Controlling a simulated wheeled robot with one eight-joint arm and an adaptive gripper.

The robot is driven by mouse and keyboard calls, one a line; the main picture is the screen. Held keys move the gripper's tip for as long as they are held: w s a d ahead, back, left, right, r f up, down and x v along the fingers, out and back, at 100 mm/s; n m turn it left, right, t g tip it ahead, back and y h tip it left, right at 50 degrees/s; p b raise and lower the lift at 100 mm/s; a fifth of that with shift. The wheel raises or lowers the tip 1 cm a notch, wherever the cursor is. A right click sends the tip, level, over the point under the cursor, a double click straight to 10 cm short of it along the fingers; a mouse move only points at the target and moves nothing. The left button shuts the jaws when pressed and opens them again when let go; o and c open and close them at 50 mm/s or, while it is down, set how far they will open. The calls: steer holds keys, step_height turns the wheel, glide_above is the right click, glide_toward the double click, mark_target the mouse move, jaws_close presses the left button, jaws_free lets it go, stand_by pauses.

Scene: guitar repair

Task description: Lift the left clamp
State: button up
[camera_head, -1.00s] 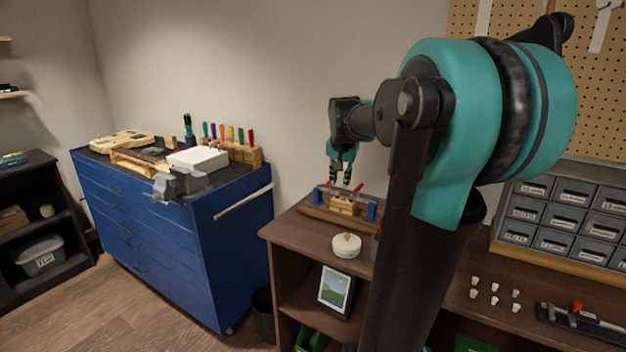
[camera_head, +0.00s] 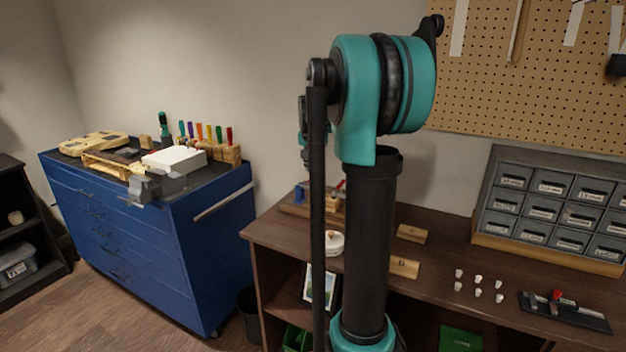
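The wooden fixture (camera_head: 294,209) with a blue post (camera_head: 299,190) stands at the back left of the brown bench. A red clamp handle (camera_head: 340,184) shows just right of my dark arm link. My arm covers the middle of the fixture, so I cannot tell which clamp this handle belongs to, and no second clamp is clearly seen. My gripper (camera_head: 307,164) points down above the fixture, mostly hidden behind my arm link. Its fingers are too covered to tell open from shut, or whether they touch a clamp.
The brown bench (camera_head: 455,255) holds a round white container (camera_head: 334,243), wooden blocks marked B (camera_head: 404,267) and C (camera_head: 411,233), several small white pieces (camera_head: 479,282) and a drawer organizer (camera_head: 550,205). A blue tool cabinet (camera_head: 150,240) stands left.

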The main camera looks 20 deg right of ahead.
mark_target(313, 178)
steer(key=x, duration=0.6)
steer(key=shift+w+f, duration=0.1)
steer(key=shift+f, duration=0.15)
jaws_close()
